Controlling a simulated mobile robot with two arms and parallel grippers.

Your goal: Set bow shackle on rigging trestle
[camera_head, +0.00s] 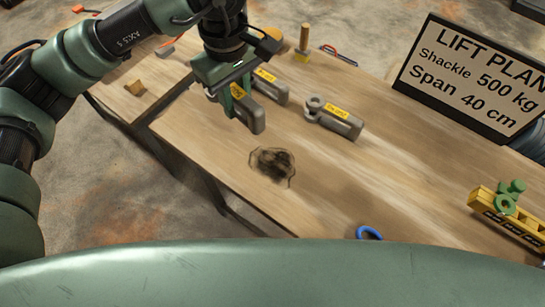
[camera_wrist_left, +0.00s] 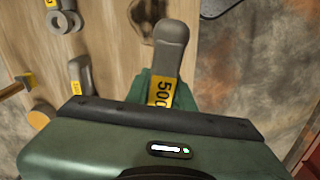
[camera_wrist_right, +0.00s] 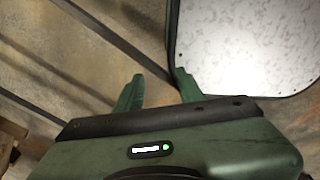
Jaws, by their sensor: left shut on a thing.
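My left gripper (camera_head: 232,98) is shut on a grey bow shackle (camera_head: 250,116) at the left part of the wooden table (camera_head: 330,185). In the left wrist view this shackle (camera_wrist_left: 171,42) sticks out past the fingers and bears a yellow label reading 500. I cannot tell if it touches the table. A second grey shackle (camera_head: 272,90) lies just behind it, and a third (camera_head: 335,118) lies to the right; both have yellow labels. My right gripper (camera_wrist_right: 158,90) is open and empty. I cannot tell which thing is the rigging trestle.
A sign (camera_head: 475,75) reads "LIFT PLAN, Shackle 500 kg, Span 40 cm". A yellow bar (camera_head: 505,220) with a green shackle-like piece (camera_head: 510,195) is at the right. A dark patch (camera_head: 272,165) marks the table. A blue ring (camera_head: 369,233) lies at the near edge. The table's middle is clear.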

